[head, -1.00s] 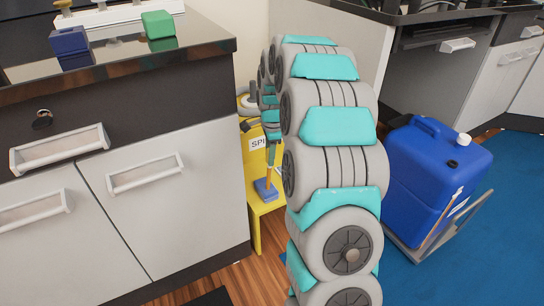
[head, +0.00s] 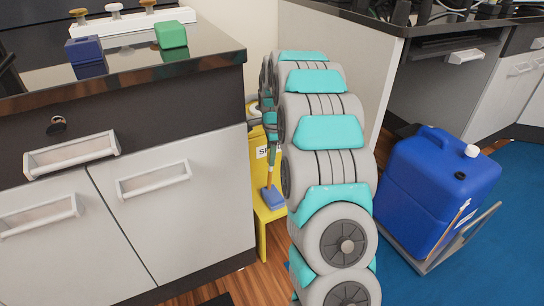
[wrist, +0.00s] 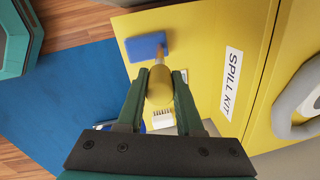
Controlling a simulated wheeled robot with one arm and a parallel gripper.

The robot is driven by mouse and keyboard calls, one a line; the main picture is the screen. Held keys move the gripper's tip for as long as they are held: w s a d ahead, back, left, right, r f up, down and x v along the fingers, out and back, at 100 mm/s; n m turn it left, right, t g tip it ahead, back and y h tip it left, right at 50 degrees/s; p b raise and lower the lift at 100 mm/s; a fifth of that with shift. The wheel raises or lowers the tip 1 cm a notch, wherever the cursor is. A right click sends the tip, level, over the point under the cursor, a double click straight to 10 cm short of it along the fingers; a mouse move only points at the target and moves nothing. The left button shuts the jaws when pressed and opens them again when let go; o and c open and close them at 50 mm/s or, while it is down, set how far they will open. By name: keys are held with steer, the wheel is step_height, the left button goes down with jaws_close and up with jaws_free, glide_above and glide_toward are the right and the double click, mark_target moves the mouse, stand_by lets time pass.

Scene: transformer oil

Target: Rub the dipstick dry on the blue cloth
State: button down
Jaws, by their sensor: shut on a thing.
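My gripper (wrist: 158,98) is shut on the dipstick's yellow, rounded grip (wrist: 160,86). In the head view the dipstick (head: 269,178) points down from my gripper (head: 272,147) as a thin brown rod. The blue cloth (head: 273,200) is a small folded pad on the low yellow stand (head: 262,235). It also shows in the wrist view (wrist: 146,45), beyond the grip. The rod's lower end is at the cloth's back left part in the head view. I cannot tell whether it touches.
A yellow panel labelled SPILL KIT (wrist: 231,84) is close to my gripper. A grey cabinet (head: 190,215) stands left of the stand. A blue jerrycan (head: 430,185) stands in a grey tray (head: 470,240) at right. Green (head: 171,35) and blue (head: 83,50) blocks sit on the counter.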

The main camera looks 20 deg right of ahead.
steer(key=shift+s, duration=0.1)
stand_by(0.3)
steer(key=s+b, duration=0.1)
steer(key=s, duration=0.5)
stand_by(0.7)
steer(key=shift+d+f, duration=0.1)
steer(key=shift+w+r+p, duration=0.2)
steer(key=shift+w+p, duration=0.15)
steer(key=shift+w, duration=1.4)
steer(key=shift+w+p, duration=0.4)
steer(key=shift+w, duration=0.95)
steer(key=shift+s+f, duration=0.1)
steer(key=shift+s, duration=0.05)
